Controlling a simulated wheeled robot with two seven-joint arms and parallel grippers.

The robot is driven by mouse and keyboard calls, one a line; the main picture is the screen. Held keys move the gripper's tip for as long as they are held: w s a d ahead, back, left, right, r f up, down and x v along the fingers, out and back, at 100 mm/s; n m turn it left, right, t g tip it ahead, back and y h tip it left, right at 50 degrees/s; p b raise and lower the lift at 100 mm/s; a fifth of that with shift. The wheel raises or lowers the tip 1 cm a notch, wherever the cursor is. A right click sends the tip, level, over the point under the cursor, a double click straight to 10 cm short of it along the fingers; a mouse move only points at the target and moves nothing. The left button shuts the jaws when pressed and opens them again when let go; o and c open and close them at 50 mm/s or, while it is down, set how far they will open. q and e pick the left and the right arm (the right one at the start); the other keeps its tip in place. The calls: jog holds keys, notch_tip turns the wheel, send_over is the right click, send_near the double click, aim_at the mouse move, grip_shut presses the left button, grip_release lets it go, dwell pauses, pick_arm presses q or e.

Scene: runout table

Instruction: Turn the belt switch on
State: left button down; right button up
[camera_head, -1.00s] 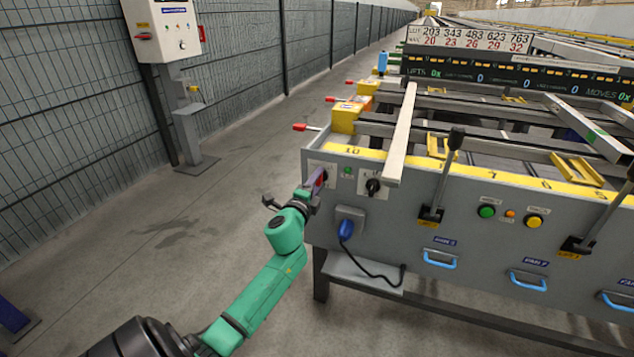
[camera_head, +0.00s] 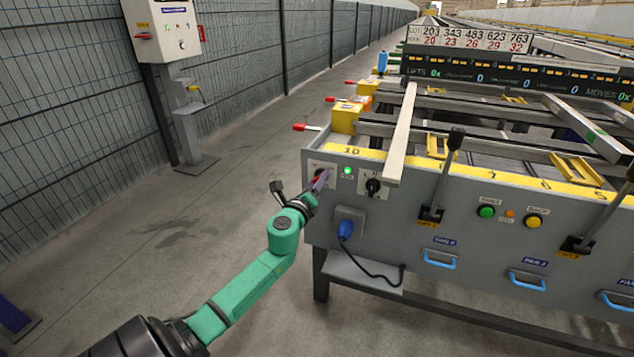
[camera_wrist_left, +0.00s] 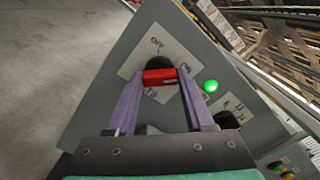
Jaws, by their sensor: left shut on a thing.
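The belt switch (camera_wrist_left: 160,76) is a red handle on a black round base, on a white plate marked OFF and ON. It sits at the left end of the grey panel (camera_head: 400,222). My left gripper (camera_wrist_left: 162,84) is shut on the red handle, one finger on each side. In the head view my left gripper (camera_head: 320,182) reaches the panel's upper left corner and mostly hides the switch. A green lamp (camera_head: 347,170) beside the switch is lit, and it also glows in the left wrist view (camera_wrist_left: 211,86). My right gripper is not in view.
A second black knob (camera_head: 373,186) sits right of the lamp. A blue plug (camera_head: 345,229) with a black cable is below. Black levers (camera_head: 441,178) stick out further right. A wall box (camera_head: 161,30) on a post stands at the fence.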

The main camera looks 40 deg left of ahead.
pick_arm(q)
jog(key=shift+f, duration=0.15)
jog(key=shift+c, duration=1.4)
grip_release()
